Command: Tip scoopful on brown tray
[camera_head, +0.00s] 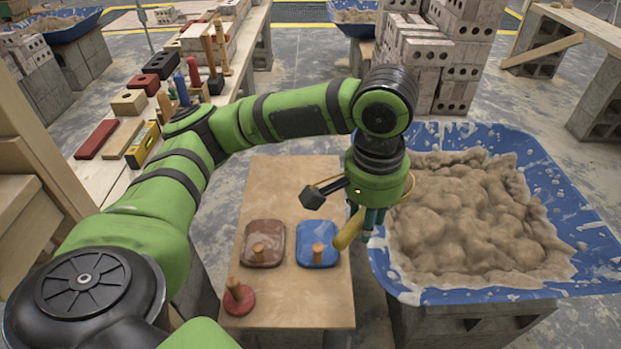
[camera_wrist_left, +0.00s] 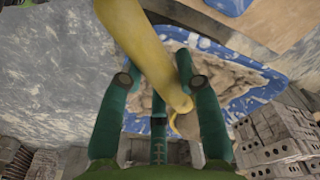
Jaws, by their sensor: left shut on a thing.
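My left gripper (camera_head: 370,222) points down over the left edge of the blue tub (camera_head: 550,150), which is full of lumpy tan mortar (camera_head: 465,215). It is shut on a yellow-handled tool (camera_head: 349,231), whose handle tilts out to the lower left. In the left wrist view the yellow handle (camera_wrist_left: 143,45) runs between the green fingers. The tool's working end is mostly hidden, so I cannot tell whether it carries mortar. The brown tray (camera_head: 263,232), with an upright wooden peg, lies on the board left of my gripper. My right gripper is not in view.
A blue tray (camera_head: 317,232) with a peg lies right of the brown one. A red disc (camera_head: 238,298) with a peg lies in front on the wooden board (camera_head: 300,180). A bench with bricks and tools (camera_head: 125,135) is at left. Brick stacks (camera_head: 430,60) stand behind.

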